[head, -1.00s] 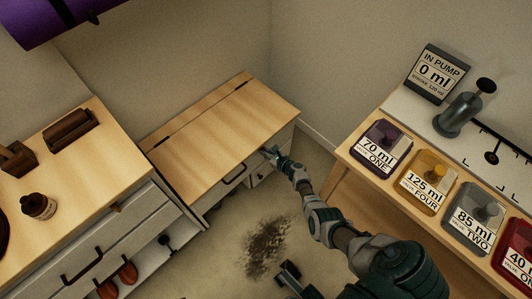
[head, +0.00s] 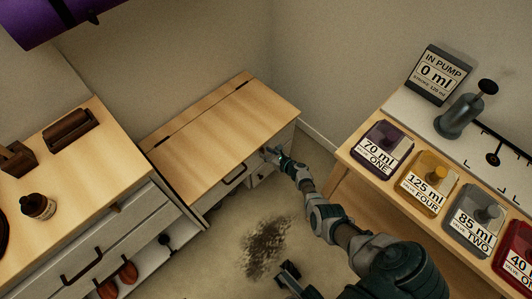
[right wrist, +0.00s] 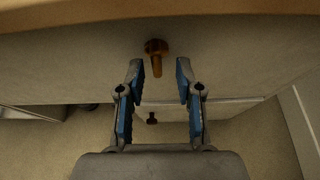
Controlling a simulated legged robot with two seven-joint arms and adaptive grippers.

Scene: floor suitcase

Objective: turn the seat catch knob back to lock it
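The seat catch knob (right wrist: 156,47) is a small brass-brown knob with a short stem on the bench's pale front face, just under the wooden seat edge. The wooden seat (head: 220,125) lies flat on its bench in the head view. My right gripper (head: 268,153) is at the right part of the bench front. In the right wrist view the right gripper (right wrist: 160,72) is open, its blue-padded fingers apart. The knob shows between and slightly beyond the fingertips, with no visible contact. In the head view the gripper hides the knob.
A dark handle (head: 235,174) is on the bench front. A second small knob (right wrist: 152,118) sits on a lower panel. A side table with labelled tanks (head: 383,149) stands right, and a cabinet (head: 100,150) stands left. A dark floor stain (head: 265,247) lies before the bench.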

